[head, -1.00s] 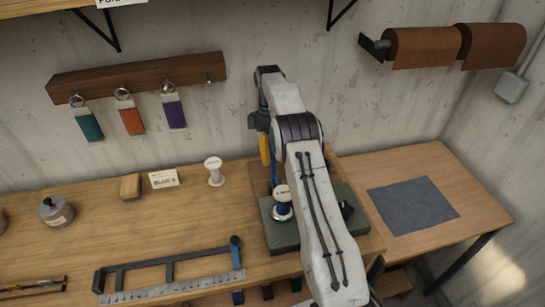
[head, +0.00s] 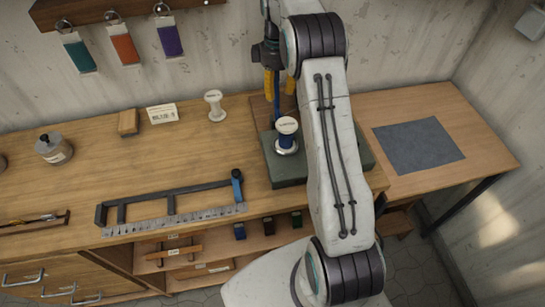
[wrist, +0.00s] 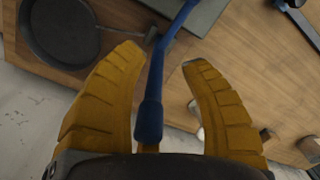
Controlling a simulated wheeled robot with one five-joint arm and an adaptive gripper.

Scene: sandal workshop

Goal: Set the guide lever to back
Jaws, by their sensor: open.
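A dark ruler guide frame (head: 165,195) lies on the bench with a short blue-ended lever (head: 237,185) at its right end, the blue end toward the bench front. Another blue lever (head: 277,97) rises by the green base block (head: 290,172). My gripper (head: 277,92) is open, its yellow fingers on either side of this upright lever. In the wrist view, the blue lever (wrist: 150,115) runs between the open fingers of my gripper (wrist: 160,58), with gaps at both sides. My arm hides part of the green block.
A white spool (head: 214,105), wood block (head: 128,122), card (head: 162,113) and grey tin (head: 54,148) stand on the bench. A grey mat (head: 420,145) lies on the right table.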

